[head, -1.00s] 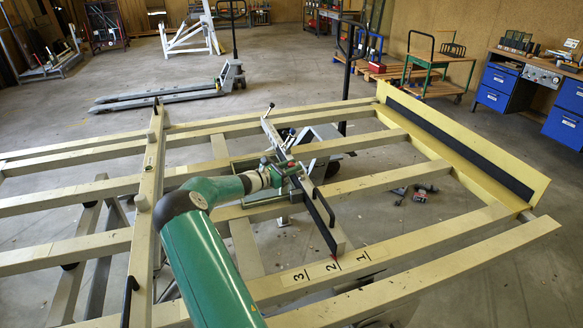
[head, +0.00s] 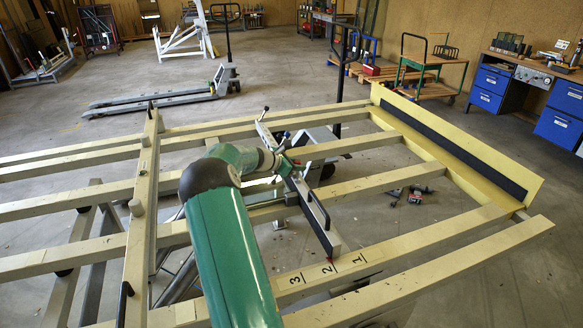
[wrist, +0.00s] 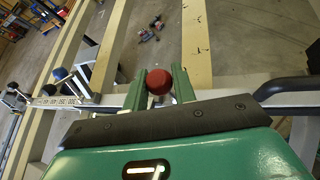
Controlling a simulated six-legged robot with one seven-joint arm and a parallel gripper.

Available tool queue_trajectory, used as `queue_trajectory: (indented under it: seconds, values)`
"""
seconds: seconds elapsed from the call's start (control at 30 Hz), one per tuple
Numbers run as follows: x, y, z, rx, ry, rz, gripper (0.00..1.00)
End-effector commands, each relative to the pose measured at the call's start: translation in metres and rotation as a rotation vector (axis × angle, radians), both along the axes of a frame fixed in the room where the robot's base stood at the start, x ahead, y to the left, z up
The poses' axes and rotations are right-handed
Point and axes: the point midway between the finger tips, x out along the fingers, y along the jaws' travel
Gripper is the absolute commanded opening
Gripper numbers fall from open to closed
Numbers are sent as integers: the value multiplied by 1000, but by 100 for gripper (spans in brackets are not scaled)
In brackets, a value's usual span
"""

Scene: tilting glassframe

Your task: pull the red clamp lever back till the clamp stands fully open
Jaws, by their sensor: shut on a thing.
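In the wrist view the red round knob of the clamp lever (wrist: 159,82) sits between the two green fingers of my gripper (wrist: 159,73), which is shut on it. In the head view my gripper (head: 285,160) is at the grey clamp bar (head: 320,226), which lies across the pale beams of the frame. The lever's shaft and the clamp's jaw are mostly hidden there by my gripper and arm, so I cannot tell how far the clamp stands open.
The pale slatted frame (head: 430,228) fills the middle, with a yellow end stop (head: 505,168) at right and printed numbers 1, 2 and 3 on a near beam. A dark handle (head: 318,208) stands on the clamp bar. Tools (head: 415,197) lie on the floor beyond the beams.

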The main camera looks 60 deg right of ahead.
Motion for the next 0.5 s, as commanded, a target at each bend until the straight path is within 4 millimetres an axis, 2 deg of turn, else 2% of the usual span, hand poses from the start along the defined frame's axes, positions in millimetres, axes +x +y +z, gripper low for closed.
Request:
queue_trajectory:
  seconds: [0.2,0.5]
  values:
    - [-15,-14,2,144,-154,-6,0]
    - [-27,-27,-5,316,-322,-4,0]
